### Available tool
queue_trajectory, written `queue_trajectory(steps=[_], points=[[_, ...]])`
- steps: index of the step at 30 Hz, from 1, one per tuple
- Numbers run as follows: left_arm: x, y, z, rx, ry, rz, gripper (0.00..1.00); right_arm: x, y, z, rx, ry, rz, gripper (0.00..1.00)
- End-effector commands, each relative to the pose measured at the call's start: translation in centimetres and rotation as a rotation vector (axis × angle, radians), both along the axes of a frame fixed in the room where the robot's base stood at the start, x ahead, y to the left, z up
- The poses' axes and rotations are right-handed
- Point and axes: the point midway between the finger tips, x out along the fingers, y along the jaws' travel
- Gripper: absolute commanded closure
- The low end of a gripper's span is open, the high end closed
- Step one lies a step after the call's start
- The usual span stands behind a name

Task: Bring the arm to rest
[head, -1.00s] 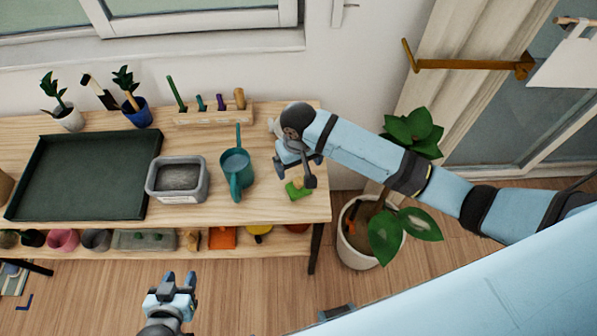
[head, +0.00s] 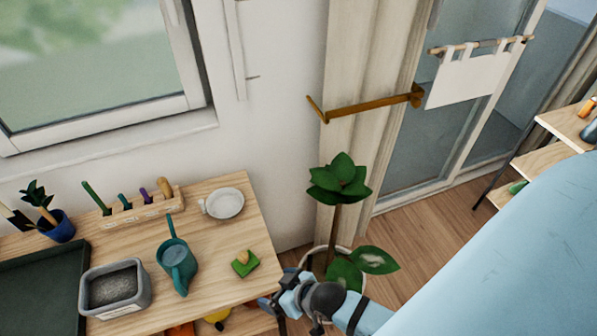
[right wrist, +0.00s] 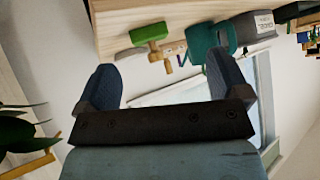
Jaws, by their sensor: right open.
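My right gripper (head: 280,298) is at the front right edge of the wooden table in the head view, its arm coming in from the lower right. In the right wrist view the two fingers of the right gripper (right wrist: 165,82) are wide apart with nothing between them. A green block with a tan knob (head: 244,263) lies on the table, a little up and left of the gripper and apart from it. It also shows beyond the fingers in the right wrist view (right wrist: 150,33). My left gripper is not in view.
The wooden table (head: 215,255) holds a teal watering can (head: 178,268), a grey tub (head: 142,298), a dark green tray (head: 40,285), a pale round dish (head: 224,204) and a tool rack (head: 150,207). A potted plant (head: 340,185) stands close behind my right arm. Floor (head: 430,215) is bare further right.

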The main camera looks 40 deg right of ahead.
Motion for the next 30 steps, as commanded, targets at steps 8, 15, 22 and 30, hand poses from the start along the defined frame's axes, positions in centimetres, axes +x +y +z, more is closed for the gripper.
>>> queue_trajectory(steps=[8, 15, 22, 30], points=[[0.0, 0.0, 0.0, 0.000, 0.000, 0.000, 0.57, -3.7, -3.1, 0.4, -0.092, -0.140, -0.024, 0.06], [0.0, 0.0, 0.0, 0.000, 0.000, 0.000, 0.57, -3.7, -3.1, 0.5, -0.094, -0.144, -0.023, 0.06], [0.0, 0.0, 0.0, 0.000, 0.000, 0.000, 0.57, -3.7, -3.1, 0.4, -0.092, -0.143, -0.024, 0.06], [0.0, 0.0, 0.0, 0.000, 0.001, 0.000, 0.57, -3.7, -3.1, 0.4, -0.091, -0.142, -0.024, 0.06]])
